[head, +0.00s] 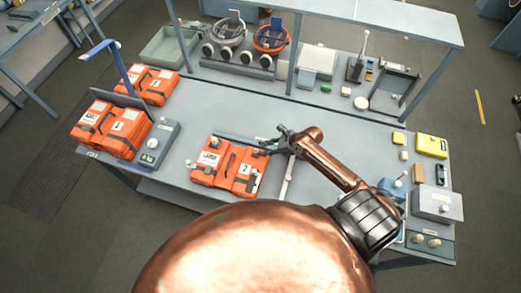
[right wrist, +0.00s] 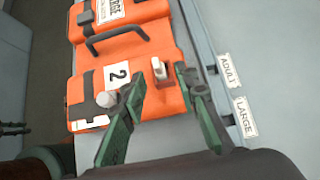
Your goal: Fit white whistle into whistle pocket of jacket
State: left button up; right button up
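The orange jacket (head: 228,168) lies flat on the near side of the table, with straps, white labels and a dark handle; it also fills the upper middle of the right wrist view (right wrist: 88,60). A small white piece that looks like the whistle (right wrist: 158,67) stands in a reddish-brown holder, apparently the whistle pocket (right wrist: 164,84), at the jacket's edge. How deep it sits I cannot tell. My right gripper (right wrist: 158,75) is open, its green-padded fingers on either side of the white piece, without clear contact. In the head view the right gripper (head: 268,147) is over the jacket's right edge. My left gripper is not in view.
A white round piece (right wrist: 106,99) is on the jacket near the number label. More orange jackets (head: 112,128) lie at the left by a grey box (head: 158,142). Boxes and small parts, including a yellow case (head: 431,146), stand at the right. The table's middle is clear.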

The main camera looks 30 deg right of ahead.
jog(key=v, duration=0.9)
jog(key=shift+b, duration=0.3)
jog(key=shift+s, duration=0.1)
